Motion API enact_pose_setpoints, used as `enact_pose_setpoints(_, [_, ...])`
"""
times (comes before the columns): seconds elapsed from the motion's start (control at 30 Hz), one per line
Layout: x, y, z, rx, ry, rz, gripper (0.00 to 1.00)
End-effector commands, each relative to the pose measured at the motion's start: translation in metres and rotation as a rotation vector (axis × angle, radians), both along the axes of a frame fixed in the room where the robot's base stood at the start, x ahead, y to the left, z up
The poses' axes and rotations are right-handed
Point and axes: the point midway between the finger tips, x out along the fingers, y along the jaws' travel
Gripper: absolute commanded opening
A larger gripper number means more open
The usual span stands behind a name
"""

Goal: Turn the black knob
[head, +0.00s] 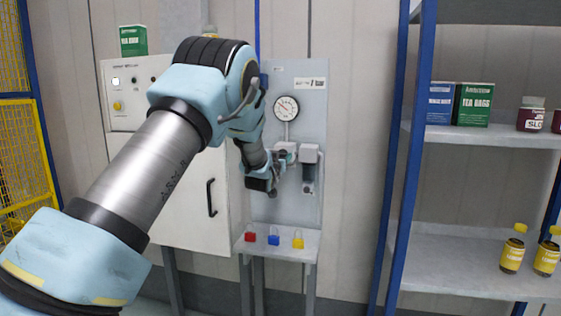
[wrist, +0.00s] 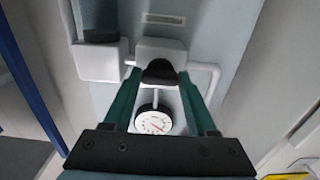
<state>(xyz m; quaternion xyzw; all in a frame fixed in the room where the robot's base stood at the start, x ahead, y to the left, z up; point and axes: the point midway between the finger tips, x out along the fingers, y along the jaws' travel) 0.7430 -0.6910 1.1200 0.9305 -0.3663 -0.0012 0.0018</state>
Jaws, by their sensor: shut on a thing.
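The black knob (wrist: 160,72) sits on a pale box-shaped fitting (wrist: 160,50) in the wrist view, between the tips of my two green fingers. My gripper (wrist: 160,78) is shut on it, with one finger on each side. In the head view my gripper (head: 284,160) is at the grey wall panel (head: 303,99), just below the round gauge. The knob is hard to make out there, mostly covered by my gripper.
A gauge (head: 286,108) is above my gripper. A grey shelf below (head: 280,246) bears red, blue and yellow padlocks. A white cabinet (head: 180,190) stands left; a blue-post rack (head: 398,130) with boxes and jars stands right.

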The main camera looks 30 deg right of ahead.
Motion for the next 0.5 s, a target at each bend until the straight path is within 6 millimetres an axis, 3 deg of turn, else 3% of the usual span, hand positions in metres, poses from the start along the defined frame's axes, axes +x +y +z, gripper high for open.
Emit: enact_pose_setpoints(0.5, [-0.0008, -0.0004, -0.0071, 0.315, -0.298, 0.0, 0.02])
